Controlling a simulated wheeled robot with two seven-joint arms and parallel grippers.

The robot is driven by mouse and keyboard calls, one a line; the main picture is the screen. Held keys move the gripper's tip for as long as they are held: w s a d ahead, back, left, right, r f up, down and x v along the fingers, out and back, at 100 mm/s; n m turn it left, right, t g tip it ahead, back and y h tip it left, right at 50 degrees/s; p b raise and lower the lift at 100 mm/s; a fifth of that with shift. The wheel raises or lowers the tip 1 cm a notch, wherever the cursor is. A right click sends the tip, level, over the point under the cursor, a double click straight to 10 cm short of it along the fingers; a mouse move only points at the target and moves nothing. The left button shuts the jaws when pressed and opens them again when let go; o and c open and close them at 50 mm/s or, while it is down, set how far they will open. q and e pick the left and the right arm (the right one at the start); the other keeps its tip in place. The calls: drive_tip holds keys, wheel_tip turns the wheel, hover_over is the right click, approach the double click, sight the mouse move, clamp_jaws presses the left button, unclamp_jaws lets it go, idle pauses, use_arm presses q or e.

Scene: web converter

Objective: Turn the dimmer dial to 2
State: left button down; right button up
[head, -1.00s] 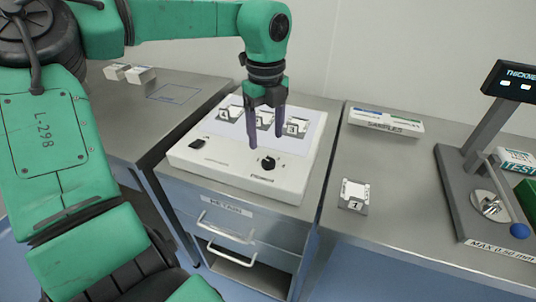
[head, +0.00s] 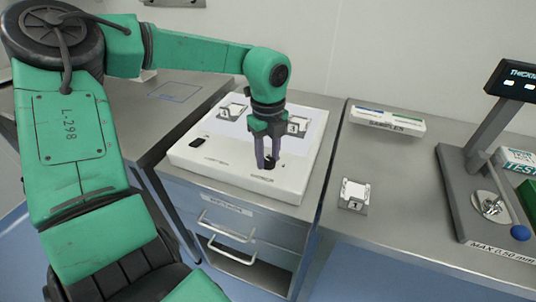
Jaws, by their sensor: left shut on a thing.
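The dimmer dial (head: 270,164) is a small black knob on the front right of the white light box (head: 222,168). My left gripper (head: 267,162) points down at it, with its fingers on either side of the knob, shut on it. The fingers hide much of the dial, and its pointer and scale marks cannot be read. A black switch (head: 197,142) sits on the box's front left. My right gripper is not in view.
Numbered sample pieces stand on the light panel behind my gripper. Another sample piece (head: 354,195) lies on the right counter, near a samples tray (head: 387,122) and a thickness gauge (head: 470,165). Drawers (head: 228,228) are below the box.

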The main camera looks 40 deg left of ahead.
use_arm(q)
drive_tip(key=shift+m+b, duration=0.6)
drive_tip(key=shift+m, duration=0.1)
drive_tip(key=shift+w+m+b, duration=0.1)
drive_tip(key=shift+m+b, duration=0.6)
drive_tip(key=shift+m, duration=0.4)
drive_tip(key=shift+m+b, duration=0.45)
drive_tip(key=shift+m, duration=0.75)
drive_tip(key=shift+r+m+b, duration=0.15)
drive_tip(key=shift+m+b, duration=0.15)
drive_tip(key=shift+m, duration=1.1)
drive_tip(key=shift+w, duration=0.1)
drive_tip(key=shift+c, duration=2.2)
unclamp_jaws()
